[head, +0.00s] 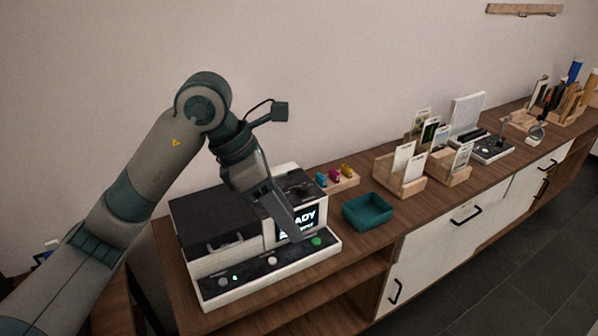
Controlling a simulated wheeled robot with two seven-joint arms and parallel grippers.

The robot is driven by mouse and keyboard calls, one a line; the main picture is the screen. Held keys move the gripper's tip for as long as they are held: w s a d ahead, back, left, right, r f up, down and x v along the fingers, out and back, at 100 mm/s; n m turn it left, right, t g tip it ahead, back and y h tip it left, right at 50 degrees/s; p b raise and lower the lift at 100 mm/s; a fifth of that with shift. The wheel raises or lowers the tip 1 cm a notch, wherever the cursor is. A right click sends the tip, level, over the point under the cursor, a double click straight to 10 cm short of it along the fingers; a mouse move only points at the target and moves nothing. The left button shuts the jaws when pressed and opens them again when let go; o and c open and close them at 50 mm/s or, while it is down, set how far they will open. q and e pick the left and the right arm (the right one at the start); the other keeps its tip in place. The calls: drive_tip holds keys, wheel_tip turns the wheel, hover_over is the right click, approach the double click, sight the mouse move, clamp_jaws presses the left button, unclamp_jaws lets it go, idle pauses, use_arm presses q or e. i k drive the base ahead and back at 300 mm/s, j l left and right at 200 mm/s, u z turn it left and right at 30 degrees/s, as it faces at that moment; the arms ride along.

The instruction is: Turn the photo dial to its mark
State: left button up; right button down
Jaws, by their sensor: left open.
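A white and black photo machine (210,268) stands at the left end of the wooden counter. Its sloped front panel carries a pale knob (222,281) at the left, another round knob (272,261) in the middle and a green button (316,241) at the right. I cannot tell which knob is the photo dial, and no mark can be made out. My left gripper (292,236) is open, pointing down in front of the machine's lit screen (307,216), partly hiding its text, which ends in "ADY". It holds nothing visible. My right gripper is not in view.
A teal tray (368,212) sits right of the machine. Behind it is a wooden holder (342,181) with small coloured pieces. Wooden card racks (401,180) and a dark device (492,148) stand farther right. The wall rises close behind the counter.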

sight(301, 189)
drive_tip(key=i+j, duration=0.1)
drive_tip(key=i, duration=0.35)
drive_tip(key=i+j, duration=0.1)
drive_tip(key=i, duration=0.3)
